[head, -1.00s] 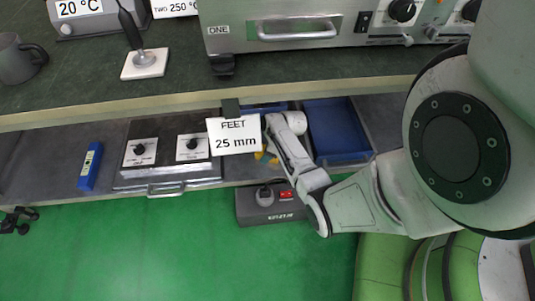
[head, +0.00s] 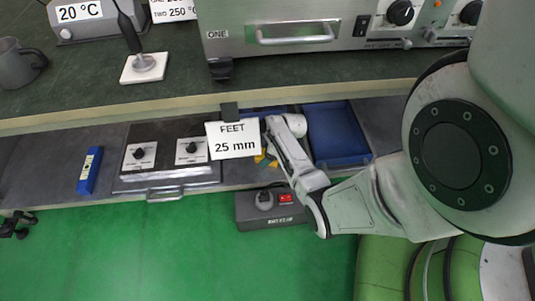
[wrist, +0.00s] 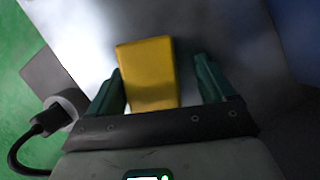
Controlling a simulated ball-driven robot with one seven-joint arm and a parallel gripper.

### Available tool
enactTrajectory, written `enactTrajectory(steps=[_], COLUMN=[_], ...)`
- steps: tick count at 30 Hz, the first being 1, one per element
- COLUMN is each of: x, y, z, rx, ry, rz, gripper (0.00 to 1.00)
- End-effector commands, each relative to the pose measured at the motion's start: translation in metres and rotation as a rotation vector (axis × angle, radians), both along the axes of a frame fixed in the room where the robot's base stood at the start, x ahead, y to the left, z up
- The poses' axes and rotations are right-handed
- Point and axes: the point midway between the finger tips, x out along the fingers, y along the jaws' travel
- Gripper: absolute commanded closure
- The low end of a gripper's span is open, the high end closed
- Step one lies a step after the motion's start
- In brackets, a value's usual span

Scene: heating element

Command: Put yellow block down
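The yellow block (wrist: 148,72) lies between the two green fingers of my gripper (wrist: 158,82) in the wrist view. A clear gap shows between the block and the right finger. The left finger is close beside the block's lower left edge; I cannot tell if it touches. The gripper is open around the block, which appears to rest on the grey shelf surface (wrist: 225,35). In the head view only small yellow bits (head: 260,157) show beside my forearm, and the white sign "FEET 25 mm" (head: 233,140) and the arm hide most of that spot.
A blue tray (head: 340,150) is to the right of my arm on the lower shelf. A panel with two knobs (head: 168,170) and a blue box (head: 90,171) are to the left. A grey socket box (head: 270,208) is below the shelf edge. The bench (head: 300,90) overhangs.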

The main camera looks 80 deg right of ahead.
Motion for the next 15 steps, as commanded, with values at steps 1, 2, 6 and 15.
enactTrajectory(steps=[1, 2, 6, 15], x=[-0.002, -0.002, -0.001, -0.005], y=[0.014, 0.015, 0.015, 0.015], z=[-0.016, -0.016, -0.016, 0.013], rx=[0.027, 0.028, 0.028, 0.030], ry=[0.008, 0.007, 0.006, 0.006], rz=[0.004, 0.004, 0.005, 0.006], gripper=[0.12, 0.12, 0.12, 0.12])
